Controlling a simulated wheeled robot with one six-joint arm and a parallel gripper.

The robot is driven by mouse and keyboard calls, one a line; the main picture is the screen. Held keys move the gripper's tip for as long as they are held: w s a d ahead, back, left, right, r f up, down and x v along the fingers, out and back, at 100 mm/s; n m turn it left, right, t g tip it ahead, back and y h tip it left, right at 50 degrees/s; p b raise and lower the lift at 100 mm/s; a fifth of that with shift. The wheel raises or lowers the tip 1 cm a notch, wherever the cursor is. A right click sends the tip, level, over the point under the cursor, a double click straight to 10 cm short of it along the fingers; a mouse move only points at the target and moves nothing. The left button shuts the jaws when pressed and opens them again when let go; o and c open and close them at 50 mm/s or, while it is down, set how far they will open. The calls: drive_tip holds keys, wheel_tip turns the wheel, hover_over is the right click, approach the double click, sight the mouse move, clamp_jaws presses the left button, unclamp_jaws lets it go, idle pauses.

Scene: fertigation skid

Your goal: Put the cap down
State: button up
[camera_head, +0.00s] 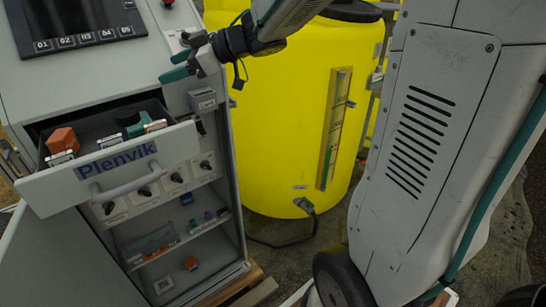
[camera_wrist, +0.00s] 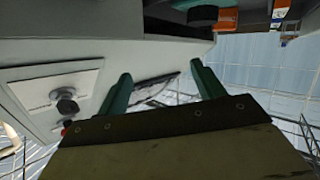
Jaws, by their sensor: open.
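My gripper (camera_head: 176,65) is in front of the upper part of the grey cabinet, above and to the right of the open drawer. Its two green fingers also show in the wrist view (camera_wrist: 160,88), spread apart with nothing between them. A dark round piece with a green part (camera_wrist: 202,15), possibly the cap, shows at the top of the wrist view, apart from the fingers. In the head view a dark and teal piece (camera_head: 146,124) lies in the drawer (camera_head: 120,165); I cannot tell for sure whether it is the cap.
The drawer marked Plenvik also holds an orange block (camera_head: 62,140). A control screen (camera_head: 82,18) is above it, and a shelf with small parts (camera_head: 165,245) below. A large yellow tank (camera_head: 285,130) stands to the right. A grey knob box (camera_head: 203,100) sits near the gripper.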

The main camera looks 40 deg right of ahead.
drive_tip(key=s+d+r+m+t+h, duration=0.1)
drive_tip(key=d+r+m+t+h, duration=0.4)
drive_tip(key=d+h, duration=0.35)
drive_tip(key=s+d+f+m+g+h, duration=0.3)
drive_tip(key=s+f+m+h, duration=0.15)
drive_tip(key=s, duration=0.25)
drive_tip(key=s+a+f+g+y, duration=0.1)
drive_tip(key=s+a+f+g, duration=0.2)
drive_tip(key=s, duration=0.5)
drive_tip(key=s+a+f+m+g+y, duration=0.1)
drive_tip(key=s+f+g, duration=0.3)
drive_tip(key=s, duration=0.4)
drive_tip(key=s+a+f+m+g, duration=0.1)
drive_tip(key=s+a+f+g, duration=0.2)
drive_tip(key=s, duration=0.6)
drive_tip(key=shift+a+f+y, duration=0.2)
drive_tip(key=shift+a+y, duration=0.2)
drive_tip(key=shift+a, duration=0.4)
drive_tip(key=shift+c, duration=0.3)
